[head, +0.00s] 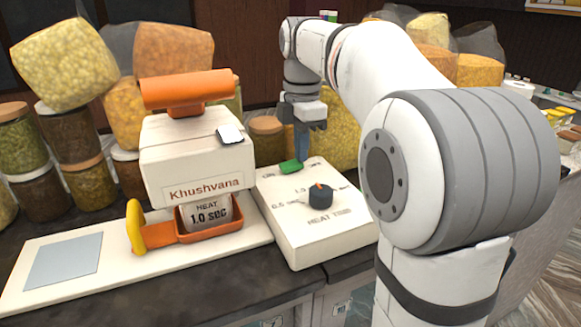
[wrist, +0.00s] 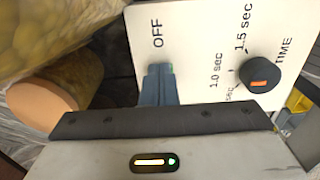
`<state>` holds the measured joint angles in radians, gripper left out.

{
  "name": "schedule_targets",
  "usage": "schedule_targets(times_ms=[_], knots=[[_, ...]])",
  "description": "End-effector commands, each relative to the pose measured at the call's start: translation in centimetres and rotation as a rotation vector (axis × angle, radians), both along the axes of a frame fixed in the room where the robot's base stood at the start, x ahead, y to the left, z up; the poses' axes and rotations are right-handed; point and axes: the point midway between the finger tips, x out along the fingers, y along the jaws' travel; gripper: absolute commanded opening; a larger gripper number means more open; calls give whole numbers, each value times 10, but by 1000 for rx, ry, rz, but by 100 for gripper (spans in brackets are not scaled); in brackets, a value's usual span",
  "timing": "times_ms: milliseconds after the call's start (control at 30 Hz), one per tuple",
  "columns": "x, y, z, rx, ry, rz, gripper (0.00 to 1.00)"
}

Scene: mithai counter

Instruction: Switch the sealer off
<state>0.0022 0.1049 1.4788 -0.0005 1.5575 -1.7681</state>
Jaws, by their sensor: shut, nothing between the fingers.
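The sealer (head: 165,150) is a cream machine with an orange top handle and a "Khushvana" label. Its control box (head: 312,240) stands to the right, with a dark dial (head: 320,195) that has an orange mark. A green rocker switch (head: 290,167) sits near the box's far edge. My gripper (head: 301,158) is shut and empty, pointing down at the switch's right side. In the wrist view the fingers (wrist: 160,75) cover most of the switch, with a sliver of green beside them, just below the word "OFF". I cannot tell whether the fingertips touch it.
Jars (head: 68,150) and bags of snacks (head: 64,65) stand behind the sealer. A pale plate (head: 65,260) lies left on the base. A jar lid (wrist: 40,105) is beside the fingers.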

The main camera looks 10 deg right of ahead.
Motion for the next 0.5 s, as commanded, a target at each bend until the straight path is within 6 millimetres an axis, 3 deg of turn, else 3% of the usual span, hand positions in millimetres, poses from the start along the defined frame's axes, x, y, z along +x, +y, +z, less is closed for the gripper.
schedule_targets(times_ms=[233, 500], knots=[[0, 0, -5, 1, 1, 0, 0], [0, 1, 7, 1, 0, 2, 0]])
